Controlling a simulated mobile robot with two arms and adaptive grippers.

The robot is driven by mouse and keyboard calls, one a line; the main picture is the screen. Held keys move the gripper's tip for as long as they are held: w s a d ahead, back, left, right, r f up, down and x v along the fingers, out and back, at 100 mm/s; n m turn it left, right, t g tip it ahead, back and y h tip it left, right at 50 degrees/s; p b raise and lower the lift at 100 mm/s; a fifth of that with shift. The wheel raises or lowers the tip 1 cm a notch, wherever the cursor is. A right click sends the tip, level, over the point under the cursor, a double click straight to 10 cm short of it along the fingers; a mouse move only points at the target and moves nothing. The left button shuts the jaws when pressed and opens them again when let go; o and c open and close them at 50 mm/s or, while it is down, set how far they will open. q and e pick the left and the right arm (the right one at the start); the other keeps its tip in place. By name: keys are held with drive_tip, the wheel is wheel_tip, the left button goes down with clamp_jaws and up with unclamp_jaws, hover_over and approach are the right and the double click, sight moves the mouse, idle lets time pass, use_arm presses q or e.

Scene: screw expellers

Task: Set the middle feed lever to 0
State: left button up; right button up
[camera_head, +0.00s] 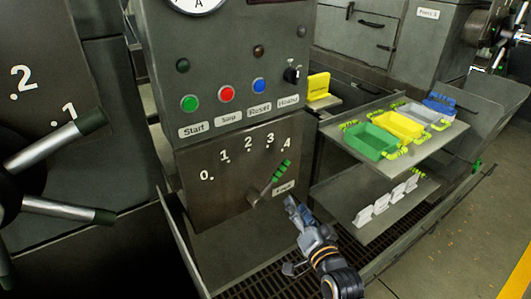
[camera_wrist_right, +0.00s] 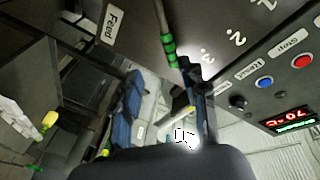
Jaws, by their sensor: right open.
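The feed lever (camera_head: 281,173) is a short rod with a ribbed green grip, pivoting low on a dark panel marked 0 to 4. It tilts up and right, pointing close to the 4. The 0 mark (camera_head: 207,175) is at the panel's left. My right gripper (camera_head: 291,204) is just below and right of the lever, apart from the grip in the head view. In the right wrist view my right gripper (camera_wrist_right: 160,80) is open, with the green grip (camera_wrist_right: 168,45) near its right-hand finger; contact cannot be told. My left gripper is not in view.
Above the lever are a green button (camera_head: 189,103), a red button (camera_head: 227,94), a blue button (camera_head: 259,86) and a black knob (camera_head: 291,74). A shelf with coloured bins (camera_head: 370,141) stands right. A spoked handwheel (camera_head: 50,145) is at left.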

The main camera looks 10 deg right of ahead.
drive_tip(key=r, duration=0.1)
approach(281, 173)
drive_tip(key=w, duration=0.4)
drive_tip(key=w+p, duration=0.1)
drive_tip(key=w, duration=0.4)
drive_tip(key=shift+w+a+f+p, duration=0.1)
drive_tip(key=shift+a+f+p, duration=0.05)
drive_tip(key=shift+a+p, duration=0.2)
drive_tip(key=shift+w, duration=0.4)
drive_tip(key=shift+w+a, duration=0.1)
drive_tip(key=shift+w, duration=0.4)
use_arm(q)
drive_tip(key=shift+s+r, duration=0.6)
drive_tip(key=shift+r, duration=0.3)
use_arm(e)
clamp_jaws()
